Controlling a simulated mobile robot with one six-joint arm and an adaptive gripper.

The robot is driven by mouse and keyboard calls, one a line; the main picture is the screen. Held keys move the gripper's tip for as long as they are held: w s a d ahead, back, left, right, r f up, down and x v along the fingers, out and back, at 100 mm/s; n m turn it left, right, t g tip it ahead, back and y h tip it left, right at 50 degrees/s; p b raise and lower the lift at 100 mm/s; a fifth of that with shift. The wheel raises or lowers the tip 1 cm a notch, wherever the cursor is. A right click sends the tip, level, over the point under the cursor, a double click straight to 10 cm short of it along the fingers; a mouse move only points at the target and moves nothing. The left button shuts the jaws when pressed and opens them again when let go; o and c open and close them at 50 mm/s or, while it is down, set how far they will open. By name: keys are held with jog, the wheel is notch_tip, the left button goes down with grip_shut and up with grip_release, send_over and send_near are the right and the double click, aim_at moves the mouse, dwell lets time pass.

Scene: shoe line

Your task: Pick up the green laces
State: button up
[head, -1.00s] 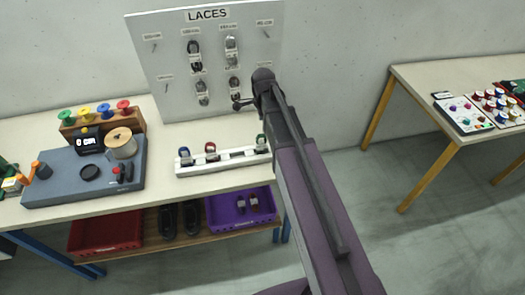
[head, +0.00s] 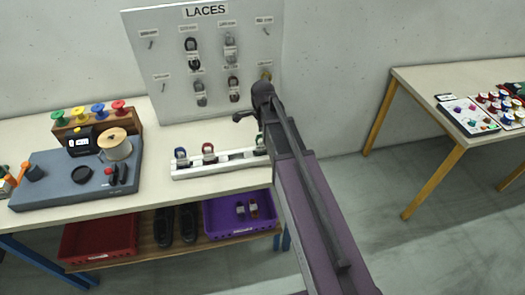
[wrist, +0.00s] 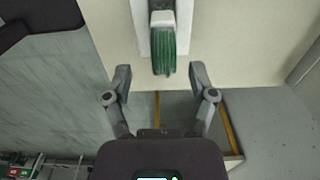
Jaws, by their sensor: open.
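The green laces (wrist: 163,48) are a bundle with a pale band, at the end of the white rack (wrist: 140,35) in the wrist view. In the head view the green laces (head: 260,139) show partly behind my arm, at the right end of the white rack (head: 215,163). My gripper (wrist: 161,75) is open and empty. Its two fingertips lie on either side of the bundle's lower end in the picture, apart from it. In the head view my gripper (head: 244,115) is mostly hidden by my own wrist.
The LACES board (head: 165,50) with hanging laces rises close behind. A grey block with tools and a spool (head: 117,145) is at left. Bare tabletop lies between.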

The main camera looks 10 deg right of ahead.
aim_at(261, 143)
jog(key=shift+f, duration=0.1)
jog(key=f+b, duration=0.3)
jog(key=shift+w+a, duration=0.2)
jog(key=shift+a, duration=0.1)
jog(key=shift+f+b, duration=1)
jog(key=shift+b, duration=0.15)
grip_shut()
